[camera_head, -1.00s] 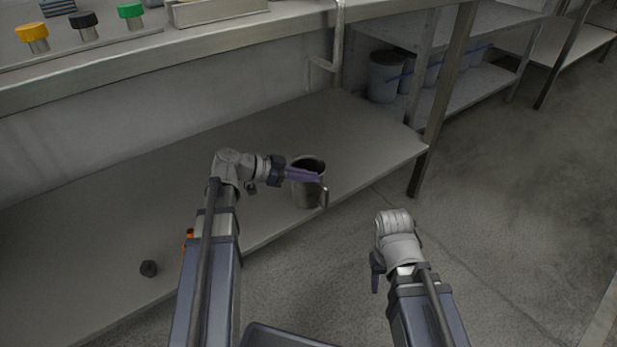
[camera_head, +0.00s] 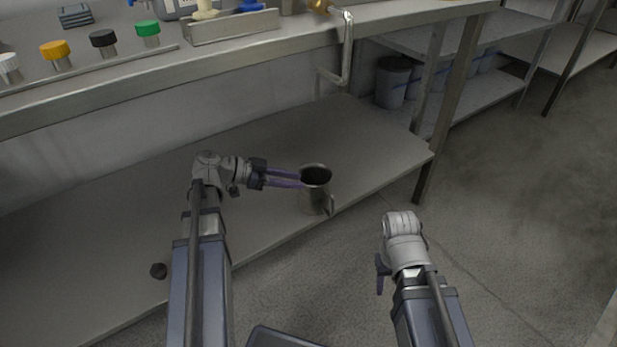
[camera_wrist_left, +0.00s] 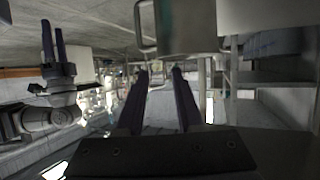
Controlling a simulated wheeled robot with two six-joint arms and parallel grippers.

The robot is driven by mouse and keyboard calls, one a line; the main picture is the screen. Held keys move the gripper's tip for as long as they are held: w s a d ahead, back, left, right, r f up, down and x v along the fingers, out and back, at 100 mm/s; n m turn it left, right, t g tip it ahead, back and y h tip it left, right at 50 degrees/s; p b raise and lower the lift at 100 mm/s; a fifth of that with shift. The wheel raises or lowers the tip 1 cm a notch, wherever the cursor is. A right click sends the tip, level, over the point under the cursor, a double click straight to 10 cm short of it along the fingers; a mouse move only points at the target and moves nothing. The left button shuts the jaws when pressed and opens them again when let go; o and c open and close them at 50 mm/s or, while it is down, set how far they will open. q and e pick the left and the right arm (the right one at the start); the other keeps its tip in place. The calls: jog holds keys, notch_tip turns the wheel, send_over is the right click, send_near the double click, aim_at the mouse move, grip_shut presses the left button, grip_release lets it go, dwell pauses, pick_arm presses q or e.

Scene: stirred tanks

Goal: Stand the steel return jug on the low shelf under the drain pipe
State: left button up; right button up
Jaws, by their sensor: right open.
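The steel jug (camera_head: 315,196) stands upright on the low shelf (camera_head: 245,205), close to its front edge, its handle at the right. The drain pipe (camera_head: 347,50) comes down from the bench; its lower end (camera_head: 317,84) is behind the jug, farther back over the shelf. My left gripper (camera_head: 301,178) is open, its two purple fingers apart and just left of the jug's upper part. In the left wrist view the jug (camera_wrist_left: 187,25) is beyond the spread fingertips (camera_wrist_left: 160,70). My right gripper (camera_head: 382,274) is open and empty over the floor; it also shows in that view (camera_wrist_left: 53,40).
Grey buckets (camera_head: 391,82) stand on a rack behind. A table leg (camera_head: 452,105) rises at the shelf's right end.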

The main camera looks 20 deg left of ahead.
pick_arm(q)
jog(key=p+v, duration=0.1)
jog(key=v, duration=0.4)
jog(key=s+d+f+n+g+y, duration=0.3)
jog(key=s+d+f+y, duration=0.3)
jog(key=d, duration=0.5)
jog(key=s+d+f+n+g+y, duration=0.4)
jog(key=s+d+f+y, duration=0.3)
jog(key=d, duration=0.4)
jog(key=shift+n, duration=0.6)
